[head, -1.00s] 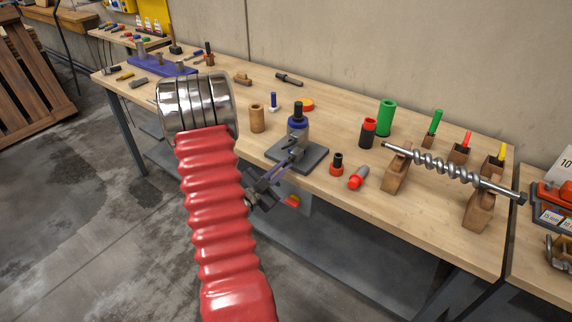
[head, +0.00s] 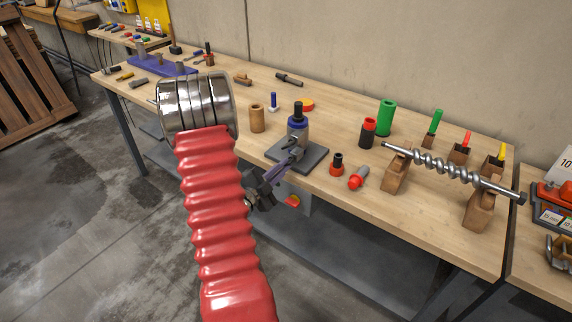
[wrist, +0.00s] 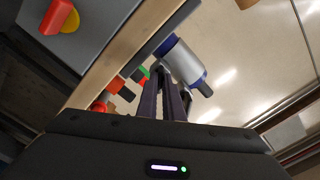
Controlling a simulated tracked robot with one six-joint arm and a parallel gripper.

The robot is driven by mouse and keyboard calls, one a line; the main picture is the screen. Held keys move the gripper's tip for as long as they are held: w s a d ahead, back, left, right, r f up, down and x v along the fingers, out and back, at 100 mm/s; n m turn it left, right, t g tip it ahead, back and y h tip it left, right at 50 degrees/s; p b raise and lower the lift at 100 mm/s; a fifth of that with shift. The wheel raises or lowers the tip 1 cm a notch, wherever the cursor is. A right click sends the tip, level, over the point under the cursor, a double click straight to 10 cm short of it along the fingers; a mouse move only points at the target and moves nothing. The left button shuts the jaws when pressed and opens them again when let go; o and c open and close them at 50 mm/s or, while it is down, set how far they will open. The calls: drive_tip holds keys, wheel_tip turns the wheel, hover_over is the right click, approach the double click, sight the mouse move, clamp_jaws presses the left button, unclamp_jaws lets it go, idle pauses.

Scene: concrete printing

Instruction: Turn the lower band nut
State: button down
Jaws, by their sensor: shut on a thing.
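A grey cylinder with blue bands (head: 298,131) and a black top stands upright on a dark square base plate (head: 314,158) near the front edge of the bench. It also shows tilted in the wrist view (wrist: 183,62), with a blue band near each end. My gripper (head: 295,152) reaches it from the front, low on its near side. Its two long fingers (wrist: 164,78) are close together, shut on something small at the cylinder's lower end. I take this to be the lower band nut; the fingertips hide it, so its angle cannot be seen.
A red-and-black nozzle (head: 337,166) and a red-tipped grey cylinder (head: 357,178) are right of the plate. A wooden cylinder (head: 257,119) stands left. A steel auger (head: 450,170) rests on wooden blocks further right. A red switch (head: 292,200) sits below the bench edge.

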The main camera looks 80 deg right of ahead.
drive_tip(key=shift+a, duration=0.1)
drive_tip(key=shift+m, duration=2.2)
drive_tip(key=shift+m, duration=1.2)
drive_tip(key=c, duration=2)
unclamp_jaws()
drive_tip(key=shift+v, duration=2.2)
drive_tip(key=shift+w, duration=0.1)
